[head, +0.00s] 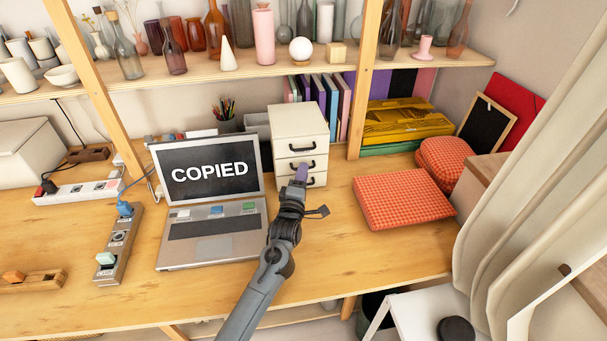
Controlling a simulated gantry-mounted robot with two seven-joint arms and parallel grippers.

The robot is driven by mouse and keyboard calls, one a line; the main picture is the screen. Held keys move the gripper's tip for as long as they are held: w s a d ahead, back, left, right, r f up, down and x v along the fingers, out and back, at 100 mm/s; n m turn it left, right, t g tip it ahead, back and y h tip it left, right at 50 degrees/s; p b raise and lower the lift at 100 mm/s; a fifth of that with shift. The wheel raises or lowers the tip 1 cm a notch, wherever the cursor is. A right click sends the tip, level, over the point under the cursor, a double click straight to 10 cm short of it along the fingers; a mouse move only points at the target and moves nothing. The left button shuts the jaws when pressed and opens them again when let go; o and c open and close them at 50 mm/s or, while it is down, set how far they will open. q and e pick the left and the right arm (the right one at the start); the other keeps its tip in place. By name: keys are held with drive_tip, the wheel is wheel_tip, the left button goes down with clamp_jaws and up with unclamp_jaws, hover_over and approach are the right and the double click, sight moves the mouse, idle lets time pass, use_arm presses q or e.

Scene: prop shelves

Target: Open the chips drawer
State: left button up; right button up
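A small white drawer cabinet (285,124) stands at the back of the wooden desk, right of the laptop. It has several stacked drawers with dark handles: an upper one (302,146), a middle one (302,165) and a lower one (310,181). All look shut. I see no label telling which is the chips drawer.
An open laptop (212,225) reading "COPIED" stands left of the cabinet. An orange checked cushion (402,198) lies to the right. Power strips (118,245) lie at the left. A shelf (240,72) with vases hangs above. The desk front right is clear.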

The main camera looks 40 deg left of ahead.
use_arm(q)
drive_tip(key=shift+x, duration=0.8)
clamp_jaws()
idle(1.0)
